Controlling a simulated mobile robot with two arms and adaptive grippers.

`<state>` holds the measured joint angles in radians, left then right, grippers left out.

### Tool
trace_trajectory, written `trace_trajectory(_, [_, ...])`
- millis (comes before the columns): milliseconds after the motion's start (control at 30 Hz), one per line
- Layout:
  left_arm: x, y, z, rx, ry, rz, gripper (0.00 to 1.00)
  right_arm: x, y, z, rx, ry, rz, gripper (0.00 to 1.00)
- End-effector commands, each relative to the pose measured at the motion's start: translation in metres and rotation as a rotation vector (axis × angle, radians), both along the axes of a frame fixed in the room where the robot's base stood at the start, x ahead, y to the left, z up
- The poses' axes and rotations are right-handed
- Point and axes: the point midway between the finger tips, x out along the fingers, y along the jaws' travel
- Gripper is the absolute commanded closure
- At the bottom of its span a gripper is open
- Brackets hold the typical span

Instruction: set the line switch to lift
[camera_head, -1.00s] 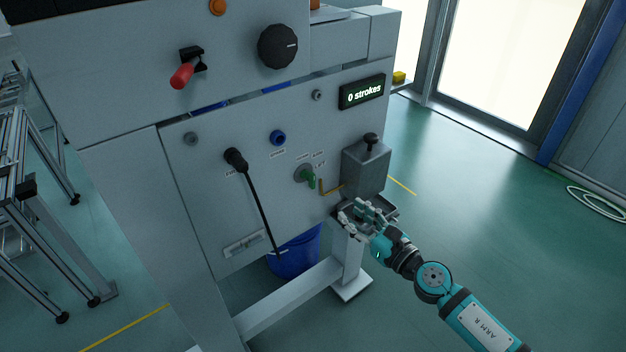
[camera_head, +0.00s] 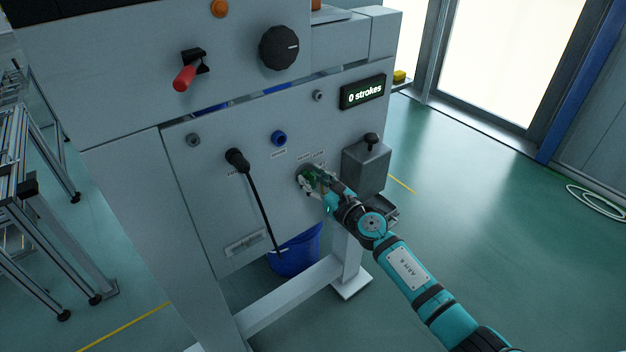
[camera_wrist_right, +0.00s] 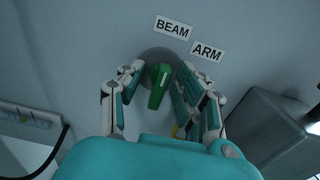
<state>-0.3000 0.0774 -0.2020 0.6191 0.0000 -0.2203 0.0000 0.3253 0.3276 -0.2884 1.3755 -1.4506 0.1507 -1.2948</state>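A green switch handle (camera_wrist_right: 158,88) on a round grey base sits on the light panel (camera_head: 215,185). Signs reading BEAM (camera_wrist_right: 173,27) and ARM (camera_wrist_right: 207,52) are above it in the wrist view; no sign reading LIFT is legible. My right gripper (camera_head: 316,182) is at the switch. In the wrist view its fingers (camera_wrist_right: 160,70) stand on either side of the handle, with a gap visible on the left; whether the right finger touches cannot be told. The handle points down and slightly left there. In the head view the fingers partly cover the switch. My left gripper is not in view.
A grey box with a black knob (camera_head: 367,165) stands out just right of the switch. A black lever (camera_head: 258,200) hangs to the left. A blue knob (camera_head: 278,138), a red-handled lever (camera_head: 185,76), a black dial (camera_head: 279,47) and a "0 strokes" display (camera_head: 363,92) are above.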

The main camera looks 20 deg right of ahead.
Motion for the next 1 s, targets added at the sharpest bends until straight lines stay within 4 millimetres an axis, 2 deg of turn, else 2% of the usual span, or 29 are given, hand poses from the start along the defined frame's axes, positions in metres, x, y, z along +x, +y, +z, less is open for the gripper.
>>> trace_trajectory(167, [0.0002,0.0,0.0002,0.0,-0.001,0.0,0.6,-0.0001,0.0,-0.0001,0.0,0.0,0.0,0.65])
trace_trajectory(433, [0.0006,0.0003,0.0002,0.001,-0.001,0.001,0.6,-0.0003,-0.0002,-0.0002,0.0,0.0,0.0,0.99])
trace_trajectory(767, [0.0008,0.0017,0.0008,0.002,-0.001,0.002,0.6,-0.0004,-0.0005,-0.0001,0.013,0.006,0.0,1.0])
trace_trajectory(1000, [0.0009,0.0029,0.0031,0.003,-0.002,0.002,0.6,-0.0002,-0.0008,0.0001,0.101,0.038,0.0,1.0])
